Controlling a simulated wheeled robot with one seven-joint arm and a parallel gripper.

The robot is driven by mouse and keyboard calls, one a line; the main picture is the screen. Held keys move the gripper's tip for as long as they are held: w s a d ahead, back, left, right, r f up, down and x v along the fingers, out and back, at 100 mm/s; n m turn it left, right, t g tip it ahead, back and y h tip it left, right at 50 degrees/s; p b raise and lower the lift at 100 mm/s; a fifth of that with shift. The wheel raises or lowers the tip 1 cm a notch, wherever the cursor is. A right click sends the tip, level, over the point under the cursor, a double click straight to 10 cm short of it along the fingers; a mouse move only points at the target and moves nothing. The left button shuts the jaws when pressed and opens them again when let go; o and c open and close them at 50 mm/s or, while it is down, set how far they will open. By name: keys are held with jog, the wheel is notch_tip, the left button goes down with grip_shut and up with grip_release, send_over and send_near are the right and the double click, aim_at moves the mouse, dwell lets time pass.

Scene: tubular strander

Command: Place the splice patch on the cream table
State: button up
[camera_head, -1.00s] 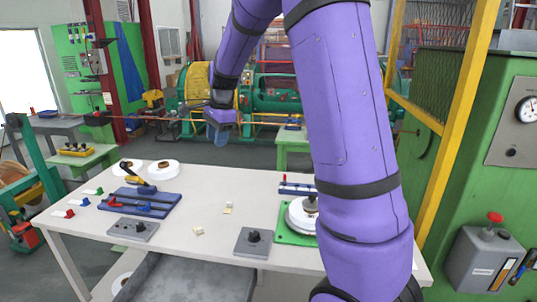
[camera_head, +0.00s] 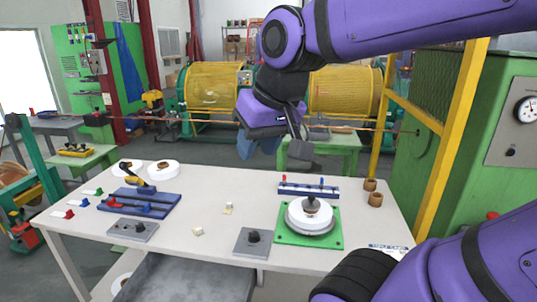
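The cream table (camera_head: 255,196) stands in front of me, its top in full view apart from the front right, where my arm covers part of it. Two small cream pieces lie near its middle, one farther back (camera_head: 228,208) and one nearer (camera_head: 198,231). I cannot tell whether either is the splice patch. My gripper (camera_head: 258,147) hangs above and beyond the table's back edge, apart from the tabletop. Its blue-grey fingertips point down. Whether they are open, or hold anything small, is too unclear to tell.
A green plate (camera_head: 328,235) carries a white round stack at the table's right. Brown cups (camera_head: 375,199) stand beyond it. A blue fixture (camera_head: 140,202) and white spools (camera_head: 163,169) are at the left. A yellow frame (camera_head: 434,165) and green cabinet rise at the right.

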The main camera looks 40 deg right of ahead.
jog(key=s+n, duration=0.1)
jog(key=s+f, duration=0.1)
jog(key=s, duration=0.1)
jog(key=shift+a+n, duration=0.2)
jog(key=shift+n, duration=0.2)
dwell(1.0)
